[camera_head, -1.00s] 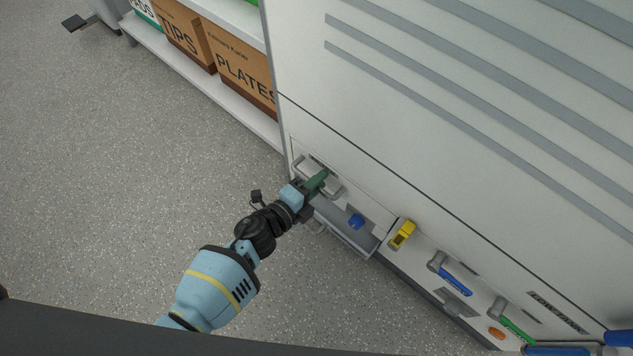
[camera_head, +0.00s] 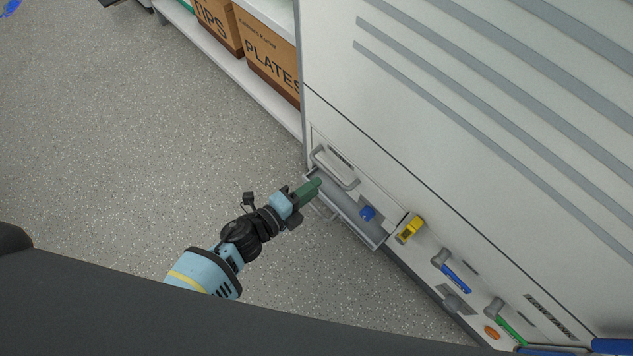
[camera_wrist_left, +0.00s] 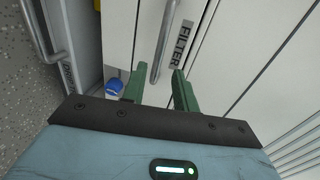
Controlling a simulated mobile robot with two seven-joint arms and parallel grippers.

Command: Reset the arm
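My left gripper (camera_head: 313,186) has green fingers and hangs just in front of a cabinet's low open drawer (camera_head: 345,211). In the left wrist view, its two fingers (camera_wrist_left: 157,85) are spread apart with nothing between them. The grey bar handle (camera_wrist_left: 166,40) beside the FILTER label lies beyond the fingertips, apart from them. The same handle (camera_head: 334,169) shows in the head view, just past the gripper. A blue object (camera_head: 367,212) lies in the open drawer; it also shows in the wrist view (camera_wrist_left: 114,86) left of the fingers. My right gripper is not in view.
A shelf with boxes (camera_head: 268,58) stands at the upper left. The speckled floor (camera_head: 150,130) at left is clear.

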